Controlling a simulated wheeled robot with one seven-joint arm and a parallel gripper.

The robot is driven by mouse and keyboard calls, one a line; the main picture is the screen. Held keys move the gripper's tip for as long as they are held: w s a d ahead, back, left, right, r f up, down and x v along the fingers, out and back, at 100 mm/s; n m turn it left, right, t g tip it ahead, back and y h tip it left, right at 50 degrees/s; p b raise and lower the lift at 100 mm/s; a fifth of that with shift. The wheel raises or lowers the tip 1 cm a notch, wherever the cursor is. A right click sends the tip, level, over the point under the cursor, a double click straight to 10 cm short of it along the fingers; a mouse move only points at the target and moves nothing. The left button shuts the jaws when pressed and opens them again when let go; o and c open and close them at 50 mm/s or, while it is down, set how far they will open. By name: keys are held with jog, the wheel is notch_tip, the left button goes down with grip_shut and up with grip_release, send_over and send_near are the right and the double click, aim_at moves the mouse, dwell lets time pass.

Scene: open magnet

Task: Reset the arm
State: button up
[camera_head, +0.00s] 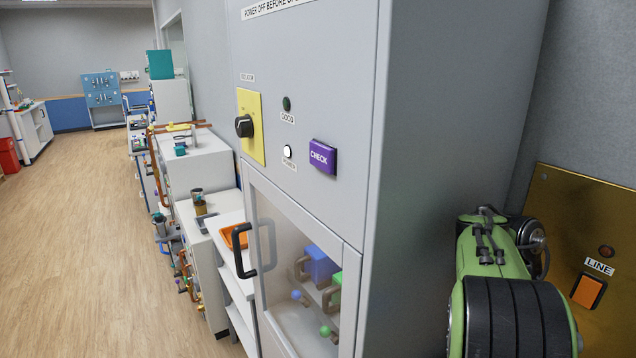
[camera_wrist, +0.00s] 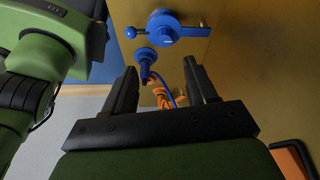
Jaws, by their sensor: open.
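My gripper (camera_wrist: 160,68) shows in the wrist view with its two black fingers apart and nothing between them. Beyond the fingertips is a brass-coloured panel with a blue rotary handle (camera_wrist: 178,27) and a blue plug-like fitting with a cord (camera_wrist: 146,57). The fingers appear apart from these fittings. My green and black arm (camera_head: 510,300) is folded at the lower right of the head view, beside the grey cabinet. The gripper itself is not visible in the head view.
A tall grey cabinet (camera_head: 440,130) with a knob (camera_head: 244,126), a purple CHECK button (camera_head: 322,157) and a glazed door with a black handle (camera_head: 240,250) stands close by. A brass panel (camera_head: 575,225) with an orange LINE switch (camera_head: 587,291) is at right. Open floor (camera_head: 80,230) lies left.

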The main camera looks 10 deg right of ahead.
jog(key=s+a+n+t+y, duration=0.1)
jog(key=s+a+n+t, duration=0.3)
jog(key=a+n, duration=0.8)
jog(key=s+a+r+n+t, duration=0.1)
jog(key=s+a+n+t, duration=0.4)
jog(key=a+n, duration=0.6)
jog(key=s+n, duration=0.1)
jog(key=n, duration=0.5)
jog(key=shift+a+y, duration=0.4)
jog(key=shift+r, duration=0.1)
